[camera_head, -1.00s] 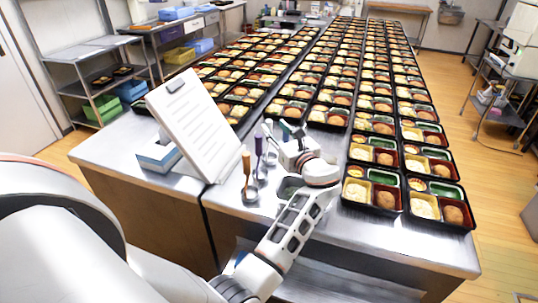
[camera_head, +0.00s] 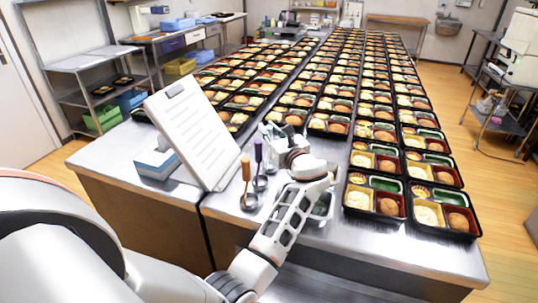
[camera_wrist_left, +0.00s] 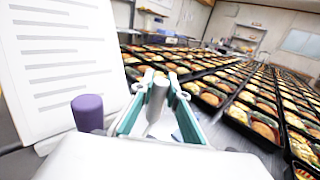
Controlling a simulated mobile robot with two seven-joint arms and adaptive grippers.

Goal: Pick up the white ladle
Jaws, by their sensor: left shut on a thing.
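The white ladle (camera_wrist_left: 158,94) shows in the left wrist view as a pale grey-white handle between the two teal fingers. My left gripper (camera_wrist_left: 150,108) is shut on this handle. In the head view my left gripper (camera_head: 270,133) is at the utensils beside the document stand, and the ladle's lower part is hard to make out there. A ladle with an orange handle (camera_head: 246,169) and one with a purple handle (camera_head: 258,152) stand just left of the gripper. The purple handle also shows in the left wrist view (camera_wrist_left: 88,112). My right gripper is not in view.
A white sheet on a slanted stand (camera_head: 190,130) rises close on the left. A small metal container (camera_head: 323,207) is partly behind my forearm. Rows of filled bento trays (camera_head: 373,196) cover the right and back of the steel table. Its front right edge is bare.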

